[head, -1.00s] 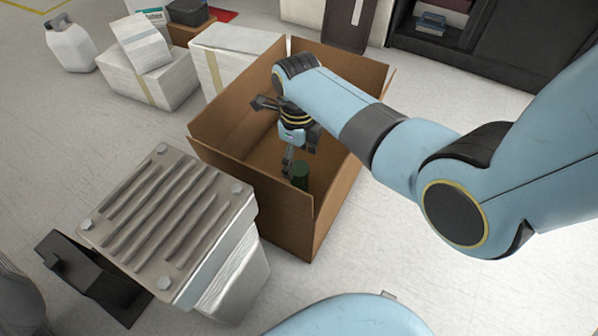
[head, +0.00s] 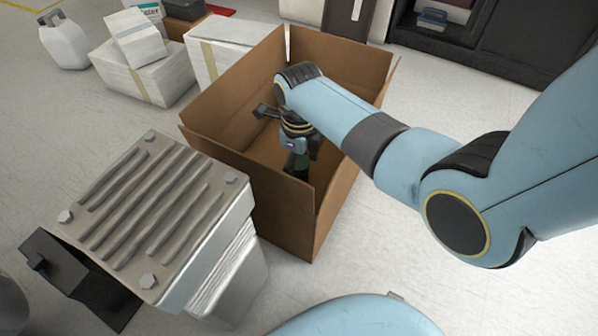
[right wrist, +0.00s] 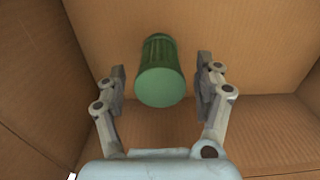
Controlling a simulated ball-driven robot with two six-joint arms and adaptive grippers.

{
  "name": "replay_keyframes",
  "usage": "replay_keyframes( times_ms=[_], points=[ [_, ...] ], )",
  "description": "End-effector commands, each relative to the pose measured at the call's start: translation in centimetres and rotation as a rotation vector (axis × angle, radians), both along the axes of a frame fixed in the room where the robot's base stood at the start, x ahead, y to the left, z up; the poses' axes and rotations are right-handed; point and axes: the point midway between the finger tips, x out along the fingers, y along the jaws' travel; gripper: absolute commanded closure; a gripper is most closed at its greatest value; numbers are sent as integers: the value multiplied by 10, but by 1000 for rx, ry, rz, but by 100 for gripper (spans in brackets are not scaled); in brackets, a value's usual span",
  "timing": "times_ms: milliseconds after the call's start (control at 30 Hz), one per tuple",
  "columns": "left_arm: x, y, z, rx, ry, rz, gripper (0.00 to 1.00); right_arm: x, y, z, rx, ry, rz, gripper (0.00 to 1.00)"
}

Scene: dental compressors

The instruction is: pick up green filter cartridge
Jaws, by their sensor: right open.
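The green filter cartridge (right wrist: 160,72) is inside the open cardboard box (head: 262,197). In the right wrist view it lies between the two fingers of my right gripper (right wrist: 161,90), with a gap to each finger. My right gripper (head: 294,160) is open and reaches down into the box. My left gripper is not in view.
A finned metal compressor unit (head: 150,215) stands left of the box. White boxes (head: 145,75) and a white jug (head: 66,42) stand behind at the left. A dark shelf (head: 480,50) is at the back right. Pale floor right of the box is clear.

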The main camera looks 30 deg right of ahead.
Motion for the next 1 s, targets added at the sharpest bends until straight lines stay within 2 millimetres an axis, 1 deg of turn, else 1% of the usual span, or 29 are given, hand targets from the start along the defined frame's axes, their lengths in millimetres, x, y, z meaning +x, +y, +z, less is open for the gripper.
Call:
replay_keyframes(
  times_ms=[100,500,567,933,1000],
  points=[
    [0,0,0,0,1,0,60,0,0,1,0,-1,0,32],
    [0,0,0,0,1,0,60,0,0,0,0,0,0,84],
    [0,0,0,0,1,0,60,0,0,0,0,0,0,91],
    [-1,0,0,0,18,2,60,0,0,3,0,-1,0,91],
    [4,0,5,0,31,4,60,1,0,7,0,-2,0,91]
  ],
)
